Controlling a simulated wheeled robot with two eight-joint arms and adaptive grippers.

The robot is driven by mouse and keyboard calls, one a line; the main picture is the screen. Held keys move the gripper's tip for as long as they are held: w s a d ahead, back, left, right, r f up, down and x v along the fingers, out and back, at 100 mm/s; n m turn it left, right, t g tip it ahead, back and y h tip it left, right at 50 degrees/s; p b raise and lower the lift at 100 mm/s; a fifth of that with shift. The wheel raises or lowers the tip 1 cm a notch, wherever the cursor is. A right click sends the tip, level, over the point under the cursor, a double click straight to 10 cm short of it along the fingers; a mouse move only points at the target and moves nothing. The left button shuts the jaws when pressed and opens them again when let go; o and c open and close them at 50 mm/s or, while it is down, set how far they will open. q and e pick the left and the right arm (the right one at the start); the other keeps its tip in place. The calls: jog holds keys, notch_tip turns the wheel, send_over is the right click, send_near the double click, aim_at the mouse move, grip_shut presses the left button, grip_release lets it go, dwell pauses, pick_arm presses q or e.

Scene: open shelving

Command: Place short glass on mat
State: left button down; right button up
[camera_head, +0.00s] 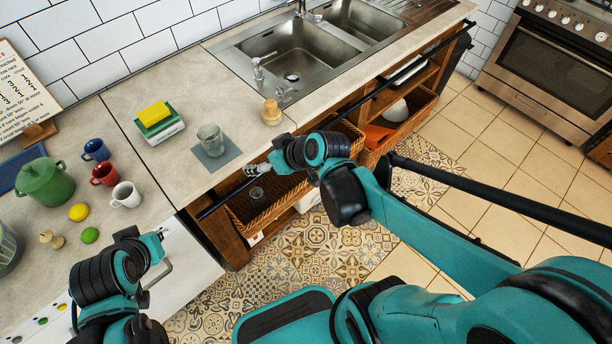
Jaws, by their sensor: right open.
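A clear short glass (210,139) stands upright on a small grey-blue square mat (229,154) on the counter, near its front edge. My right gripper (251,169) is open and empty, just in front of the counter edge, to the lower right of the mat and apart from the glass. A second small clear glass-like thing (257,193) shows below the gripper, at the wicker basket; its details are too small to tell.
A yellow sponge on a stack (160,126) lies left of the mat, and a wooden-topped jar (271,112) stands to the right. Mugs (105,174), a green pot (45,183) and fruit are farther left. The sink (297,55) is behind. A wicker basket (275,209) sits under the counter.

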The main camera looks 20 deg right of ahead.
jog(key=s+d+r+m+h, duration=0.1)
jog(key=s+d+m+h, duration=0.3)
jog(key=s+d, duration=0.3)
jog(key=s, duration=0.3)
jog(key=shift+s+r+g, duration=0.25)
jog(key=shift+s+g, duration=0.1)
jog(key=shift+g, duration=0.05)
dwell(1.5)
